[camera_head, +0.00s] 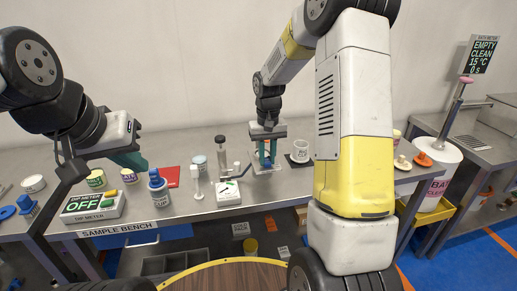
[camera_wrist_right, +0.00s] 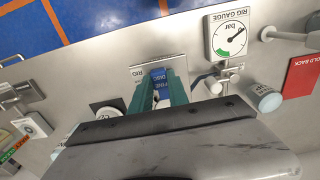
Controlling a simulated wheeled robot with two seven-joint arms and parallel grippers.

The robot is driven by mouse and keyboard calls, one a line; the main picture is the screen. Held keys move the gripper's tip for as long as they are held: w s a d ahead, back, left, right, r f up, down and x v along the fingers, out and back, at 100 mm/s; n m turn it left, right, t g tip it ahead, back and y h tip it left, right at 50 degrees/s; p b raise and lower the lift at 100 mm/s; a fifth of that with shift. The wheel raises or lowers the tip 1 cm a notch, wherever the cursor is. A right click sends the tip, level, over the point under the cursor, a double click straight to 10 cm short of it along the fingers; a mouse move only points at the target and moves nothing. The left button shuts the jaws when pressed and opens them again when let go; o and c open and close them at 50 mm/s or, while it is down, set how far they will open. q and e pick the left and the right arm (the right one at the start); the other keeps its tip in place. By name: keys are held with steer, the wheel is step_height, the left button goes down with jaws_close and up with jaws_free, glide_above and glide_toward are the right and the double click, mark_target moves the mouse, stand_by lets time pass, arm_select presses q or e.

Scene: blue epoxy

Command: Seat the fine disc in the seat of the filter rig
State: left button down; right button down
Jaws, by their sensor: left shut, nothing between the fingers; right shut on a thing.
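The fine disc's blue tag (camera_wrist_right: 158,80), with part of the word FINE DISC readable, shows between my right fingers in the right wrist view. My right gripper (camera_head: 267,160) is shut on it, pointing down over the filter rig (camera_head: 258,170) on the bench. The rig's labelled plate (camera_wrist_right: 146,70) shows behind the fingers in the wrist view. The seat and the disc's lower part are hidden, so I cannot tell whether they touch. My left gripper (camera_head: 133,161) is shut and empty, above the bench at the left.
The rig gauge (camera_wrist_right: 228,36) stands beside the rig. The front bench edge is fairly clear.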

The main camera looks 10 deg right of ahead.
mark_target(267, 161)
steer(key=shift+f, duration=0.1)
steer(key=c, duration=1.2)
jaws_free()
steer(key=shift+r, duration=2.55)
steer(key=shift+r, duration=3.9)
